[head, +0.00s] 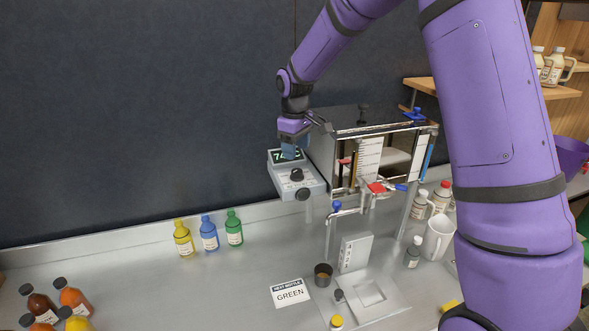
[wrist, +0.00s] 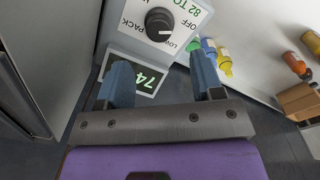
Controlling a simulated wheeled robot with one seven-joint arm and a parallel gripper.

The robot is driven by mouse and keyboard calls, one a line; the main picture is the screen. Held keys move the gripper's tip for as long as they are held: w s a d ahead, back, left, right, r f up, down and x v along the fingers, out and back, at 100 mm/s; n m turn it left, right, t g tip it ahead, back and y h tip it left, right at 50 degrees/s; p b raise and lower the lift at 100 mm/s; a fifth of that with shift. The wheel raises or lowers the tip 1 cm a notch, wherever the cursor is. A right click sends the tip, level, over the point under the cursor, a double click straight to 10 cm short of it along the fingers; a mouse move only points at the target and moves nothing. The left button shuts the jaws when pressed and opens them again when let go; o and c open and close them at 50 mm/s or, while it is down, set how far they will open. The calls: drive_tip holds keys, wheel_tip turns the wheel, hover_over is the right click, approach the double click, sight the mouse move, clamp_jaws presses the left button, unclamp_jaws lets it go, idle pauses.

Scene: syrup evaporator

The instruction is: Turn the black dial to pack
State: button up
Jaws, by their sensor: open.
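The black dial (head: 297,174) is on the sloped front of a grey control box (head: 312,186), below a display with green digits. In the wrist view the dial (wrist: 159,24) has OFF, LOW and PACK printed around it. A small white mark on its edge seems to face LOW. My gripper (head: 289,152) is over the display, just behind the dial. In the wrist view my gripper (wrist: 163,80) is open and empty, its two blue fingers spread in front of the display (wrist: 145,78). The dial lies beyond the fingertips, apparently untouched.
The metal evaporator (head: 370,150) stands right of the box, with red and blue valve handles. Yellow, blue and green bottles (head: 209,235) stand on the counter below. A card (head: 290,292) reads GREEN. A dark wall is close behind.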

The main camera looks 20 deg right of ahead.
sight(297, 170)
wheel_tip(297, 170, down, 7)
drive_tip(key=shift+d+f, duration=0.15)
idle(0.4)
drive_tip(key=c, duration=0.9)
